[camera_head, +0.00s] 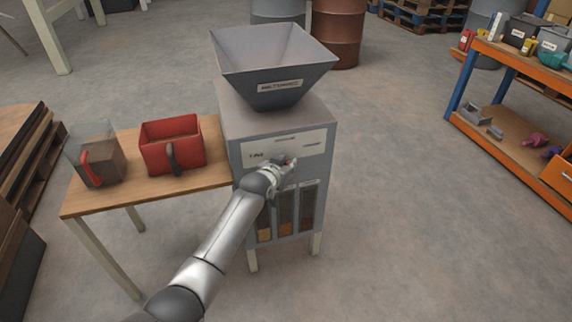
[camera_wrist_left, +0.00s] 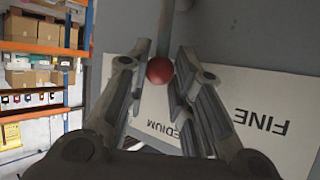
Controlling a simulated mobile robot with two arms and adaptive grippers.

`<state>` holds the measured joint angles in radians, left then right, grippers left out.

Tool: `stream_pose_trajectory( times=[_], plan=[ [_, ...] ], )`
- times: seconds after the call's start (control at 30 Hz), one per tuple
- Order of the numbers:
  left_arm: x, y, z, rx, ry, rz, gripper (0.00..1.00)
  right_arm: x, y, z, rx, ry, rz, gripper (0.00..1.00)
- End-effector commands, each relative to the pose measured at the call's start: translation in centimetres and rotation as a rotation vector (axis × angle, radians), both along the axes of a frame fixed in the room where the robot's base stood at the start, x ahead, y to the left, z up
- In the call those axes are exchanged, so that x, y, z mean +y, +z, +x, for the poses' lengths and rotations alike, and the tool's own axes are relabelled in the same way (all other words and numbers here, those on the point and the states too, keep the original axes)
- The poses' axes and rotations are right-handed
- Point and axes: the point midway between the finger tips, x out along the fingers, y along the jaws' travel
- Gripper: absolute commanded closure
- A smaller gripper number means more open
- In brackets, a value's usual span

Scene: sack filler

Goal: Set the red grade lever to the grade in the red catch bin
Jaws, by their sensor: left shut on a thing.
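The red grade lever shows its round red knob (camera_wrist_left: 159,71) in the left wrist view, on a grey rod. My left gripper (camera_head: 286,163) is at the front of the grey filler machine (camera_head: 232,120), its fingers (camera_wrist_left: 161,58) shut around the knob. The white label plate (camera_head: 315,143) reads FINE at its left end; text at its right end is too small to read. In the wrist view, the knob is near the partly hidden, upside-down MEDIUM label. The red catch bin (camera_head: 158,160) stands on the wooden table; its contents cannot be made out.
A clear jug (camera_head: 100,165) with a red handle and brown contents stands on the table (camera_head: 200,179), left of the bin. A hopper (camera_head: 285,65) tops the machine. Grain windows (camera_head: 285,215) are below the plate. An orange shelf (camera_head: 520,135) is at right. Floor between is clear.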

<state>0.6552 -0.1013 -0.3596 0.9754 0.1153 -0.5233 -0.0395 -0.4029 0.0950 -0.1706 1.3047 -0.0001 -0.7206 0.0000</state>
Motion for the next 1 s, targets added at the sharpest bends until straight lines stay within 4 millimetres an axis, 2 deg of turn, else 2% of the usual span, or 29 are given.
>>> stream_pose_trajectory(
  times=[0.43, 0.47, 0.53, 1.0],
  plan=[
    [-0.04, -0.07, -0.03, 0.002, -0.001, 0.003, 1.00, -0.03, -0.22, -0.18, 0.001, 0.001, 0.000, 0.60],
    [-0.04, -0.07, -0.03, 0.002, -0.001, 0.003, 0.77, -0.04, -0.21, -0.18, 0.001, 0.001, 0.000, 0.60],
    [-0.04, -0.06, -0.03, 0.002, -0.001, 0.003, 0.69, -0.04, -0.21, -0.18, 0.001, 0.001, 0.000, 0.60],
    [0.16, 0.20, -0.42, 0.001, 0.000, 0.003, 0.69, 0.02, -0.15, -0.17, 0.001, -0.001, 0.001, 0.60]
  ],
)
